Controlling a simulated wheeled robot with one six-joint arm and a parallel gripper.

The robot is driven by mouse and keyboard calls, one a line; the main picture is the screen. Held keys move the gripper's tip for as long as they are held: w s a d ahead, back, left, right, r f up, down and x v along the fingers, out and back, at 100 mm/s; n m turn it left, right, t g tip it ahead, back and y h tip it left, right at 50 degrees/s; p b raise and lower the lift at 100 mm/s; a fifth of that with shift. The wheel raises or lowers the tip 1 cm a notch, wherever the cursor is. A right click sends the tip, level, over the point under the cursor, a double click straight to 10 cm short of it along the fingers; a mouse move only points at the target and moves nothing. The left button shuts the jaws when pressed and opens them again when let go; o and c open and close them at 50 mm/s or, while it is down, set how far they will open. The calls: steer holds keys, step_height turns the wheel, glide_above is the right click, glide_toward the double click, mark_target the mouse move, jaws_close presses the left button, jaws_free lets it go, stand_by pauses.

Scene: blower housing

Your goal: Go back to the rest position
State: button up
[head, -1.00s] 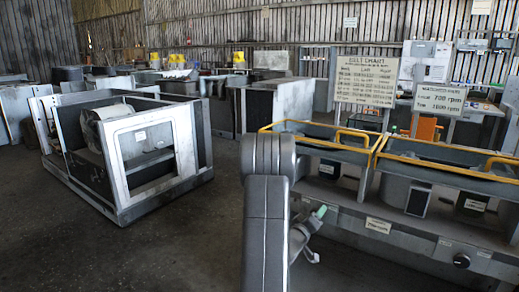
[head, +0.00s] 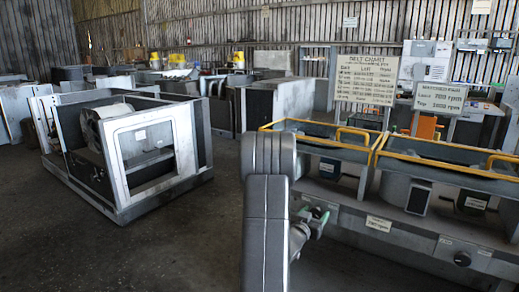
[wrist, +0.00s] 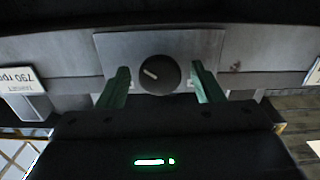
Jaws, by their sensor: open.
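My gripper (head: 318,220) is in front of the grey bench with yellow rails, just right of my arm in the head view. In the wrist view, its two green fingers (wrist: 160,80) stand wide apart and empty. A round dark knob (wrist: 159,74) with a pale pointer line shows between them on a grey plate, with clear gaps on both sides in the picture. The pointer slants up and to the left there. How far the fingertips are from the plate I cannot tell. My arm hides part of the bench's left end in the head view.
The grey bench (head: 410,243) with yellow rails (head: 440,167) fills the right side. A belt chart sign (head: 366,80) stands above it. A grey open-framed blower housing (head: 125,205) stands on the left. Dark floor (head: 190,255) between them is clear.

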steer(key=shift+m, duration=0.6)
steer(key=shift+a, duration=0.1)
